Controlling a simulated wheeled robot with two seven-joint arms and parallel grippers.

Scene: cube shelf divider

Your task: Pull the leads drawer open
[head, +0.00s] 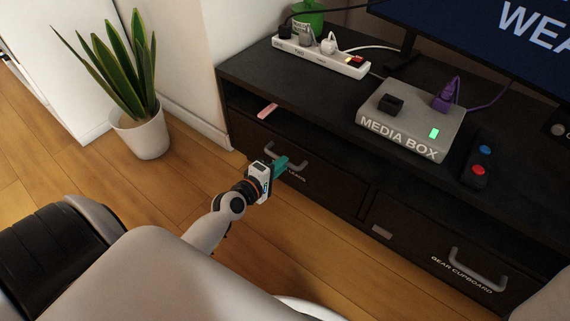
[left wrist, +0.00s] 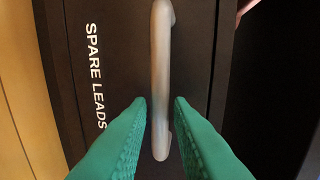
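The leads drawer (head: 315,180) is a dark front at the left of the black media cabinet. It looks shut and flush. Its grey bar handle (head: 290,158) is partly hidden by my left gripper (head: 281,166). In the left wrist view the handle (left wrist: 161,70) runs upright beside white "SPARE LEADS" lettering on the drawer front (left wrist: 100,20). There my left gripper's teal fingers (left wrist: 158,103) are open, one on each side of the handle's lower part, with small gaps. Contact is not visible. My right gripper is not in view.
A gear cupboard (head: 420,240) with its own handle is at right. A media box (head: 410,118), a remote (head: 479,160) and a power strip (head: 320,57) sit on top. A potted plant (head: 142,130) stands left. The wooden floor before the drawer is clear apart from my arm.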

